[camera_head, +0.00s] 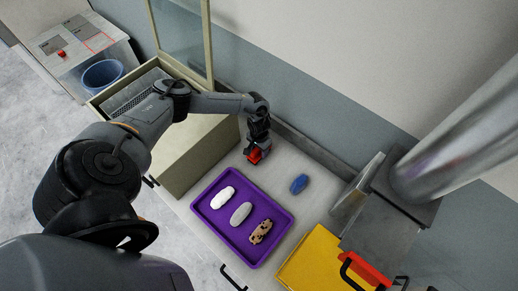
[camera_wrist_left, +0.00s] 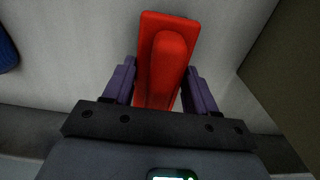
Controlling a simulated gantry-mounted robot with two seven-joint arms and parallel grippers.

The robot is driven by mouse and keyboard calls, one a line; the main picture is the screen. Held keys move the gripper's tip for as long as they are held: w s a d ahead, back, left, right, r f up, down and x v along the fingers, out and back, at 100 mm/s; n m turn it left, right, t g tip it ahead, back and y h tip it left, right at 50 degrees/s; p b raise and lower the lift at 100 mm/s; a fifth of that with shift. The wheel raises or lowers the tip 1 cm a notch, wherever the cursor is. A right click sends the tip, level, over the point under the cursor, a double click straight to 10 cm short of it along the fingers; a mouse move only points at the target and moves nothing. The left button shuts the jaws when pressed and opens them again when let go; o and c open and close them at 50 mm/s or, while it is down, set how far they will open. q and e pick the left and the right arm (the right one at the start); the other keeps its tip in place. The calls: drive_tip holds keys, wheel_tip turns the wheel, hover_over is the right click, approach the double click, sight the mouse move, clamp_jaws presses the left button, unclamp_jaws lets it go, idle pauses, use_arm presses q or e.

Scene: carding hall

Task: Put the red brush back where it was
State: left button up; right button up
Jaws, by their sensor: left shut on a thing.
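The red brush (camera_head: 254,156) is between the fingers of my left gripper (camera_head: 258,148), which is shut on it above the grey worktop, beside the cream case. The left wrist view shows the brush (camera_wrist_left: 168,60) as a red block with a raised rounded handle, with a dark finger on each side. I cannot tell whether the brush touches the worktop. The arm and gripper hide part of it in the head view. My right gripper is not in view.
A purple tray (camera_head: 197,204) holds white, grey and spotted tan rounded objects. A blue rounded object (camera_head: 299,184) lies on the worktop (camera_head: 283,166). A yellow box (camera_head: 312,258) stands right. The cream case (camera_head: 200,160) with raised glass lid (camera_head: 180,38) stands left.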

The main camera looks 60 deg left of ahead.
use_arm(q)
drive_tip(key=o, duration=1)
drive_tip(key=shift+f, duration=0.15)
wheel_tip(320, 180, up, 11)
drive_tip(key=shift+r+p, duration=0.1)
drive_tip(key=shift+p, duration=0.3)
drive_tip(key=shift+r, duration=0.6)
